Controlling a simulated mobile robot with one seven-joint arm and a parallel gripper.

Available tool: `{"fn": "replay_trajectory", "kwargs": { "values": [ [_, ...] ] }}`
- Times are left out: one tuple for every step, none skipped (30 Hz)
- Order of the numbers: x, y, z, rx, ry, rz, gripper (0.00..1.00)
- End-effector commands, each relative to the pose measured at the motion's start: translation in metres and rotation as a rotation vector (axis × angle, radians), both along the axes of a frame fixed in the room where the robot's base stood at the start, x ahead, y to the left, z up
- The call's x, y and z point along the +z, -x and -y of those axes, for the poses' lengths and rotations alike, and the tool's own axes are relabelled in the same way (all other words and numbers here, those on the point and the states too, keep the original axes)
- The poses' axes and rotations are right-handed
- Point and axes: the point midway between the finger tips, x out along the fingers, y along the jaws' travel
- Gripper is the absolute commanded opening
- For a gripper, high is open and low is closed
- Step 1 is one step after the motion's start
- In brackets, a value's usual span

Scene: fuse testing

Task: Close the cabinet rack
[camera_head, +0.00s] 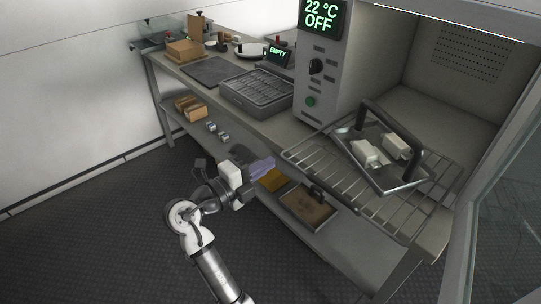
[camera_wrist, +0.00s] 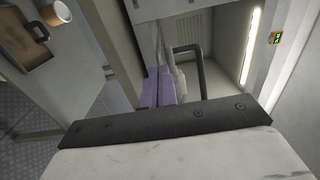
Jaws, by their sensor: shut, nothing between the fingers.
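The wire cabinet rack (camera_head: 392,217) is slid part-way out of the open cabinet (camera_head: 440,85). A metal tray (camera_head: 400,184) with a black arched handle (camera_head: 366,108) stands on the rack and holds two white fuse-like blocks (camera_head: 366,154). My gripper (camera_head: 266,164) has its purple fingers together and empty. In the head view it is left of the rack's front left corner; I cannot tell whether it touches the rack. In the wrist view the fingers (camera_wrist: 158,90) point toward the cabinet, with the tray handle (camera_wrist: 203,68) just beyond. The rack is hardly visible there.
The cabinet's glass door (camera_head: 505,215) stands open at the right. A control panel (camera_head: 320,70) reads 22 °C OFF. A ribbed grey container (camera_head: 258,92) sits on the bench left of the cabinet. A lower shelf holds a tray (camera_head: 308,208). Open floor (camera_head: 90,240) lies left.

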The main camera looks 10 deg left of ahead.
Motion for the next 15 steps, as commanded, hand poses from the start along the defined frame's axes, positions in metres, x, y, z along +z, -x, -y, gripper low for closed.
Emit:
{"fn": "replay_trajectory", "kwargs": {
  "values": [
    [0.003,-0.005,0.005,-0.004,0.001,-0.002,0.00],
    [0.003,-0.008,0.007,-0.003,0.001,-0.001,0.00],
    [0.002,-0.011,0.008,-0.002,0.000,0.000,0.00],
    [0.002,-0.012,0.009,-0.001,-0.001,-0.001,0.00],
    [0.002,-0.014,0.010,-0.001,-0.001,0.000,0.00],
    [0.001,-0.015,0.011,0.000,-0.001,0.000,0.00],
    [0.001,-0.016,0.012,0.000,-0.001,0.001,0.00],
    [0.001,-0.017,0.012,0.000,-0.001,0.001,0.00],
    [0.000,-0.017,0.012,0.001,-0.001,0.001,0.00],
    [0.000,-0.017,0.012,0.001,-0.001,0.001,0.00],
    [0.000,-0.017,0.012,0.001,-0.001,0.001,0.00],
    [0.000,-0.017,0.012,0.001,-0.001,0.001,0.00],
    [0.000,-0.017,0.012,0.001,-0.001,0.001,0.00],
    [0.000,-0.017,0.012,0.001,-0.001,0.001,0.00],
    [0.000,-0.017,0.012,0.001,-0.001,0.001,0.00]
  ]
}}
